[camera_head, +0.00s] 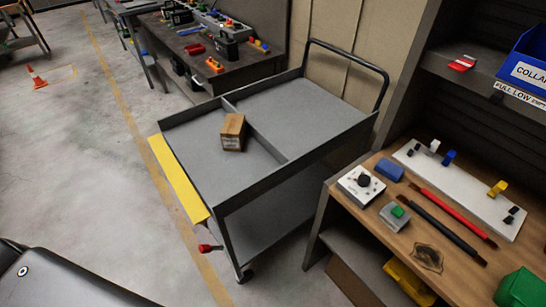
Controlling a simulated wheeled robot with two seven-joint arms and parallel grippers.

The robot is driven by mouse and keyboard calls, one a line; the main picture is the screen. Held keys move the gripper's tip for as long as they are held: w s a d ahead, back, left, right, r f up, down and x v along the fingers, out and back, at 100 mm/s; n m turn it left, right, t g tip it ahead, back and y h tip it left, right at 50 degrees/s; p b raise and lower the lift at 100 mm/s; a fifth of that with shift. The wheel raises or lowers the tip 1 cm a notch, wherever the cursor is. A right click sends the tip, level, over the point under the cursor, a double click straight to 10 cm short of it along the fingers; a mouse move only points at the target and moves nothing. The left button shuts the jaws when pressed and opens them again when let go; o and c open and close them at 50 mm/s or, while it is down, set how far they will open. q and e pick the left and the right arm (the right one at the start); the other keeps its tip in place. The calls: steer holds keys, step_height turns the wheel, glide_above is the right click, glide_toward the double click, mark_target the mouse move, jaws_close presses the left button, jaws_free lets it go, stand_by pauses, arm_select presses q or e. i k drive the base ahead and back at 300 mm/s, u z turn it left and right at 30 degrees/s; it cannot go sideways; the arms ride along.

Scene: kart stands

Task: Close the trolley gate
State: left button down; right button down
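The grey two-level trolley (195,165) stands in the middle of the head view, with its push handle (350,56) at the far end. Its yellow gate (179,180) is at the near left end of the top tray. The gate is folded outward and down, so that end of the tray is open. A red lever (209,248) sticks out below the gate's near corner, by the trolley leg. Neither of my grippers is in view.
A small brown box (233,131) sits on the top tray near its divider (255,133). A workbench with tools (360,228) stands close on the right. A dark table (240,68) is behind. Floor left of the trolley is clear; an orange cone (36,77) stands far left.

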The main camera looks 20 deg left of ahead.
mark_target(195, 207)
steer(key=k, duration=1.35)
steer(key=u, duration=0.45)
steer(key=i, duration=0.45)
steer(key=u, duration=0.8)
steer(key=i, duration=0.75)
steer(key=z, duration=0.45)
steer(key=i, duration=0.9)
steer(key=z, duration=0.85)
